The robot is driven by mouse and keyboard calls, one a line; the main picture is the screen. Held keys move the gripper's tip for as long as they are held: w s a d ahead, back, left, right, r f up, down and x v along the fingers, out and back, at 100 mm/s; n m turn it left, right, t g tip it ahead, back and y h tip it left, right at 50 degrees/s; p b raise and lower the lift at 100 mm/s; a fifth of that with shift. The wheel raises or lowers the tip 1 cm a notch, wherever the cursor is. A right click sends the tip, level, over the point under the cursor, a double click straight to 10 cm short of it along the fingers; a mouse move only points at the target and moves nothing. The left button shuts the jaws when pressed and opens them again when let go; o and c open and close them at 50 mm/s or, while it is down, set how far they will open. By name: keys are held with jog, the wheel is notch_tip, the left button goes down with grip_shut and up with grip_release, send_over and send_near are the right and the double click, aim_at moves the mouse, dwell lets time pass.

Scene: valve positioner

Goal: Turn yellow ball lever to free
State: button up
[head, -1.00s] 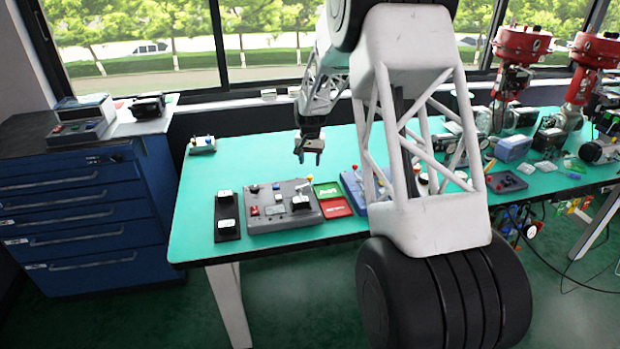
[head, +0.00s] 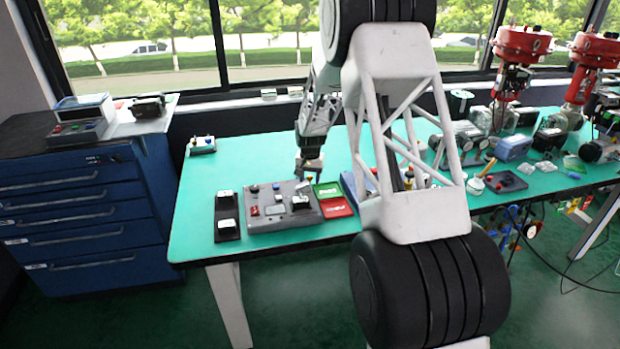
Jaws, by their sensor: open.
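A grey control box (head: 268,225) with several knobs and switches stands on the green bench. My gripper (head: 309,173) points down over the far right corner of this box, and its jaws are open. The yellow ball lever is not clearly visible; the gripper covers the place at that corner where its ball showed. I cannot tell whether the jaws are around the ball or touching it. A green plate (head: 328,190) and a red plate (head: 337,208) lie just right of the box, but their lettering is too small to read.
A black panel with two white-topped switches (head: 227,217) lies left of the box. A blue box (head: 352,187) stands to the right, partly behind my arm. A small unit (head: 203,146) sits at the back left. The bench (head: 200,250) is clear at the front left.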

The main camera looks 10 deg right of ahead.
grip_shut()
dwell(0.3)
jog(key=shift+w, duration=0.1)
jog(key=shift+w+a+n, duration=0.15)
jog(key=shift+w+n, duration=0.1)
jog(key=shift+n, duration=0.5)
jog(key=shift+w+a+n, duration=0.15)
jog(key=shift+w+n, duration=0.1)
jog(key=shift+n, duration=0.5)
jog(key=n, duration=0.1)
jog(key=w+a+n, duration=0.1)
jog(key=n, duration=0.1)
jog(key=shift+n, duration=0.3)
jog(key=n, duration=0.1)
jog(key=a+n, duration=0.1)
jog(key=n, duration=0.1)
jog(key=shift+w+a+n, duration=0.2)
jog(key=shift+w+n, duration=0.1)
jog(key=shift+w, duration=0.1)
jog(key=shift+w+a+n, duration=0.1)
jog(key=shift+a+n, duration=0.3)
jog(key=shift+n, duration=0.6)
jog(key=shift+a+n, duration=0.35)
jog(key=shift+n, duration=0.65)
